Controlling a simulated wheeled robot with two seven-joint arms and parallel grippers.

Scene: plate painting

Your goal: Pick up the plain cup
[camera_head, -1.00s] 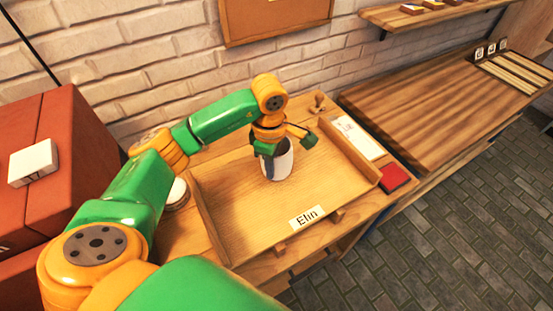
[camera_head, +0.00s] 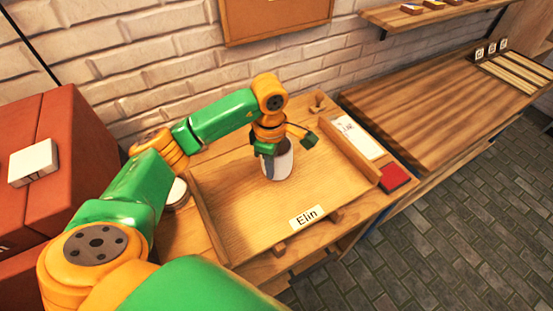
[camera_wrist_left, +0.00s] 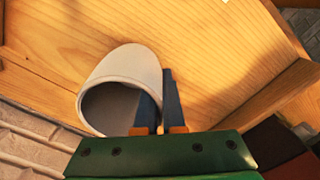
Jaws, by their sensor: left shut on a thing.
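The plain cup (camera_head: 283,166) is white with a dark interior and stands on the wooden tray (camera_head: 240,225) marked "Elin". It also shows in the left wrist view (camera_wrist_left: 125,65), its open mouth facing the camera. My left gripper (camera_head: 268,163) reaches down to the cup from above. In the left wrist view its dark fingers (camera_wrist_left: 160,95) are shut on the cup wall at the right of the rim, one inside the mouth and one outside. I cannot tell whether the cup's base touches the tray. My right gripper is not in view.
The tray has raised walls at its left and right sides. A white card (camera_head: 358,137), a red pad (camera_head: 393,178) and a small wooden stamp (camera_head: 318,103) lie beside it. Red boxes (camera_head: 90,140) stand at left. The brick wall is close behind. The tray's front is clear.

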